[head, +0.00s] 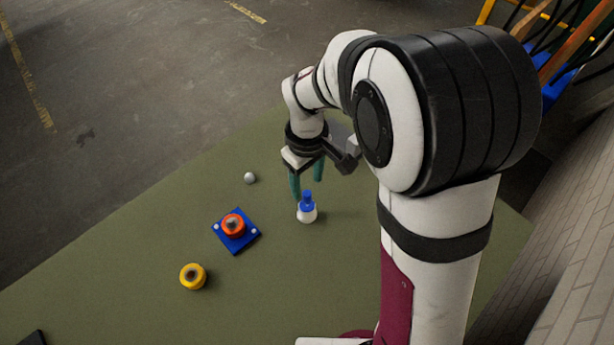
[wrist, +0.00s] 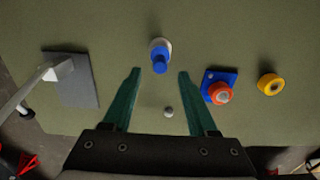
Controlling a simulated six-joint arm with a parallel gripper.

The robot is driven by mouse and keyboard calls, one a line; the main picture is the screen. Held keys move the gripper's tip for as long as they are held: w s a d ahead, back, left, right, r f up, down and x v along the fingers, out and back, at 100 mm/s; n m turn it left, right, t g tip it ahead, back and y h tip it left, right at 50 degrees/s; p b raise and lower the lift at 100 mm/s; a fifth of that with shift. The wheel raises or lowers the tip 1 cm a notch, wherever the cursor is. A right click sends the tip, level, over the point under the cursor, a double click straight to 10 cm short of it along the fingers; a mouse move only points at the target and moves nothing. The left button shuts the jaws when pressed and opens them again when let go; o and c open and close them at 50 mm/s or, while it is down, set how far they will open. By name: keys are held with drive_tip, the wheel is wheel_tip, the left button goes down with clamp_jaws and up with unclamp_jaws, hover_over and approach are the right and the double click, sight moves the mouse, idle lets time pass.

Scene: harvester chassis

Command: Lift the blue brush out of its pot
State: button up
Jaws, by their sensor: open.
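The blue brush (head: 307,198) stands upright in a small white pot (head: 307,215) on the green mat. In the wrist view the blue brush (wrist: 160,62) shows ahead of the fingertips, roughly midway between their lines, with the white pot (wrist: 159,44) partly hidden behind it. My gripper (head: 308,182) has teal fingers and is just behind and above the brush in the head view. In the wrist view my gripper (wrist: 160,72) is open, with nothing between its fingers. I cannot tell the exact gap between fingertips and brush.
A blue plate (head: 236,232) carrying a red-orange ring (head: 233,224) lies left of the pot. A yellow ring (head: 193,276) and a small grey ball (head: 250,178) are also on the mat (head: 120,290). A grey plate with an upright fixture (wrist: 75,80) shows left in the wrist view.

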sight(307, 193)
drive_tip(key=shift+f, duration=3.15)
clamp_jaws()
drive_tip(key=shift+r, duration=3.6)
